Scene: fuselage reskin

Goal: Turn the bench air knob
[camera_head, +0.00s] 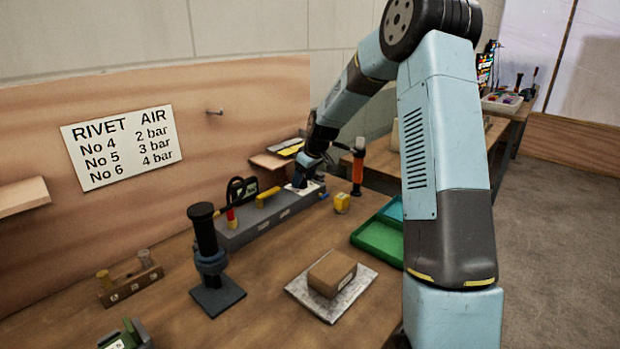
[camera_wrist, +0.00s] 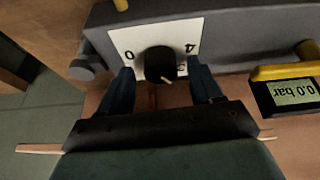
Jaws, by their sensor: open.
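The black air knob (camera_wrist: 160,62) sits on a white dial plate (camera_wrist: 140,42) on a grey block, which in the head view is the long grey unit (camera_head: 262,230) on the bench. 0, 3 and 4 show on the dial; the knob's pale mark points down in the wrist view, near the 3. A display (camera_wrist: 293,93) beside it reads 0.0 bar, upside down. My gripper (camera_wrist: 162,72) is open, one finger on each side of the knob with visible gaps. In the head view my gripper (camera_head: 303,172) is over the unit's far end, and the knob is hidden.
A yellow handle (camera_wrist: 285,71) is close right of the gripper in the wrist view. A red-and-black tool (camera_head: 358,165), yellow object (camera_head: 341,203), green tray (camera_head: 377,241), cardboard box (camera_head: 332,272) and black stand (camera_head: 208,250) are on the bench. A wall sign (camera_head: 121,146) lists rivet air pressures.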

